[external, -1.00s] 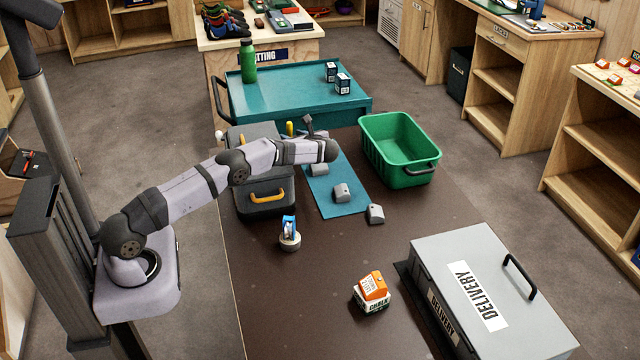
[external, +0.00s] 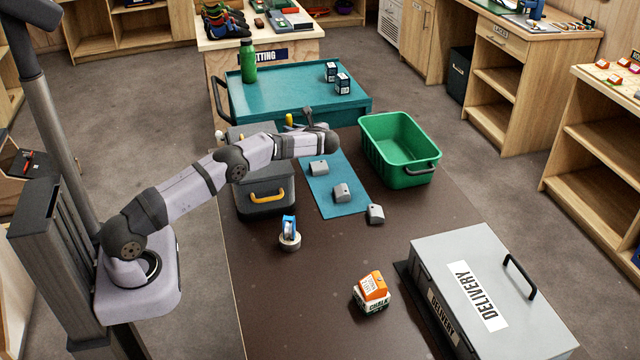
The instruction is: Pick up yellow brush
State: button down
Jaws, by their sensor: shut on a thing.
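The yellow brush (external: 289,119) shows only as a small upright yellow piece just behind my arm's end, near the front edge of the teal cart. My gripper (external: 303,123) is mostly hidden behind my wrist, and its fingertips cannot be made out. It is shut on the yellow brush, which it holds above the area beside the grey toolbox. The lower part of the brush is hidden by my arm.
A grey toolbox (external: 265,196) with a yellow handle stands under my arm. A blue mat (external: 325,201) with grey blocks lies beside it. A green bin (external: 402,178) stands to the right. A tape roll (external: 289,241), an orange-and-white box (external: 371,290) and a delivery case (external: 450,250) are nearer.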

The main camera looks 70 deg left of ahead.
notch_tip(320, 180, up, 7)
dwell(0.3)
jog(key=shift+r, duration=0.1)
